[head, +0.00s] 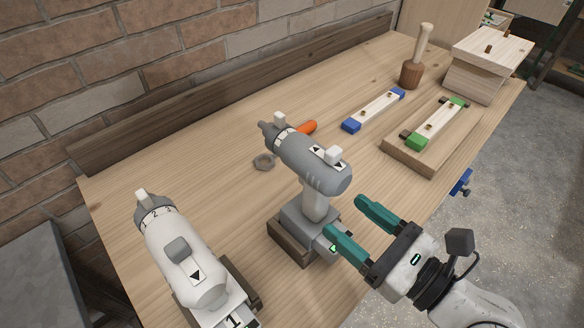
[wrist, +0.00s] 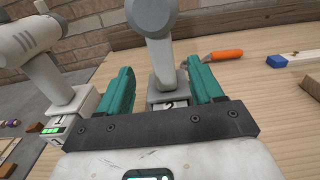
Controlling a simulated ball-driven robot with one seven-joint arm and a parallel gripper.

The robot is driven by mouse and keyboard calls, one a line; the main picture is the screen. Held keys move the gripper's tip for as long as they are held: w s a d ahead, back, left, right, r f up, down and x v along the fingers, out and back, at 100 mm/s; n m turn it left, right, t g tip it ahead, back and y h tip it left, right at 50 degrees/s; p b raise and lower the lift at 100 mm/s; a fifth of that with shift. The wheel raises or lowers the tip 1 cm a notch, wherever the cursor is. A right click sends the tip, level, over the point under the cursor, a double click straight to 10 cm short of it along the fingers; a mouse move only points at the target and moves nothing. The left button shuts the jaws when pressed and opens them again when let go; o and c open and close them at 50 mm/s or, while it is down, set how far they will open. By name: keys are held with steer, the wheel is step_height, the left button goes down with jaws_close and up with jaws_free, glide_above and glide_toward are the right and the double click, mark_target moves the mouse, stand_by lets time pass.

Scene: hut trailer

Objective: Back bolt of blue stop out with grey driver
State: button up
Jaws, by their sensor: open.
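The grey driver (head: 318,162) stands upright on its battery base in a wooden holder (head: 290,245) near the bench's front edge. My gripper (head: 345,216) is open just in front of it. In the wrist view the grey driver's handle (wrist: 162,65) and its base, marked 2, show between my two teal fingers (wrist: 162,82); I cannot tell whether they touch it. The blue stop (head: 376,111), a pale wooden bar with blue ends, lies farther back on the bench. A small bolt shows on top towards each end. One blue end shows in the wrist view (wrist: 277,61).
A white driver (head: 180,260), marked 1, stands to the left. A green-ended stop (head: 437,124) sits on a board to the right. A mallet (head: 415,60) and wooden block (head: 480,75) stand at the back.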

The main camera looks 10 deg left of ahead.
mark_target(325, 200)
steer(key=x, duration=0.6)
steer(key=shift+p, duration=0.35)
steer(key=shift+f+p+x, duration=0.15)
steer(key=shift+x, duration=1.2)
steer(key=shift+f+p+x, duration=0.15)
steer(key=shift+x, duration=1.15)
steer(key=shift+w, duration=0.1)
steer(key=shift+c, duration=0.2)
steer(key=shift+d, duration=0.1)
jaws_close()
steer(key=shift+r, duration=0.15)
